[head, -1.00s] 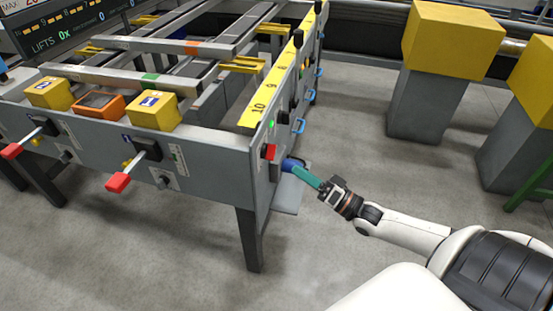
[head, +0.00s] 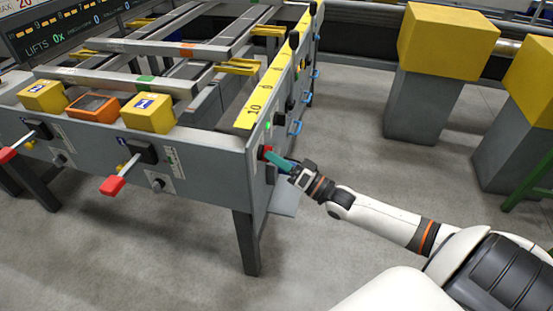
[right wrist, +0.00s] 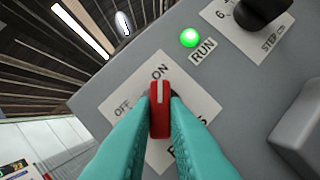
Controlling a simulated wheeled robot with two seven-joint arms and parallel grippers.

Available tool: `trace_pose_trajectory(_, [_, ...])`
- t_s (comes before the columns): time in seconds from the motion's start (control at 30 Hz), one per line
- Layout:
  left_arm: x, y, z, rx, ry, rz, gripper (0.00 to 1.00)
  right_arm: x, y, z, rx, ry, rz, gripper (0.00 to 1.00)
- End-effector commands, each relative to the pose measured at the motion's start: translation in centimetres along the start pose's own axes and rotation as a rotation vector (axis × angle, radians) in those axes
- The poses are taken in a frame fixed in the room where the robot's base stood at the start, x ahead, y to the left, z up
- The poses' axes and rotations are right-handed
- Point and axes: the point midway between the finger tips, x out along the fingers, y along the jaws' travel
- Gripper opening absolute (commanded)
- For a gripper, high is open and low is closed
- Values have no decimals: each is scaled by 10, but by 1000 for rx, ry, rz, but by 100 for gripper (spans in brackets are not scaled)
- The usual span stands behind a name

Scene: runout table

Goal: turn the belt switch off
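The belt switch is a red rotary knob (right wrist: 159,112) on a white label plate (right wrist: 128,88) in the right wrist view. Its white mark points toward the word ON, with OFF to the left. In the head view its red part (head: 265,152) shows on the table's end panel. My right gripper (right wrist: 160,118) has its teal fingers along both sides of the knob, with little or no gap. My right gripper (head: 270,158) reaches the panel from the right in the head view. The green RUN lamp (right wrist: 190,38) is lit. My left gripper is out of view.
A black STEP knob (right wrist: 262,12) and a grey block (right wrist: 305,125) sit near the switch. Blue handles (head: 296,127) stick out farther along the side. The runout table (head: 215,165) carries red-tipped levers at its front. Yellow-topped pedestals (head: 420,105) stand right; floor between is clear.

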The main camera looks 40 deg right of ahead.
Motion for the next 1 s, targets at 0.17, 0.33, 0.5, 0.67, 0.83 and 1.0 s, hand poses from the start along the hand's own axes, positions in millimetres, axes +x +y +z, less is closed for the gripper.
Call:
trace_pose_trajectory(0.17, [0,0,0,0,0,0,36,0,0,0,-2,0,0,0])
trace_pose_trajectory(0.33, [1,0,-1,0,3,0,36,0,-1,0,-26,0,10,0])
trace_pose_trajectory(0.5, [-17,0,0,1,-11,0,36,0,-3,0,-94,-1,38,0])
trace_pose_trajectory(0.67, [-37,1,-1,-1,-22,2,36,0,-5,-1,-203,-1,83,0])
trace_pose_trajectory(0.83, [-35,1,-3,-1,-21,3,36,0,-6,0,-349,-1,143,0])
trace_pose_trajectory(1.0, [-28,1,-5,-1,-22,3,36,0,-8,1,-500,-1,205,0])
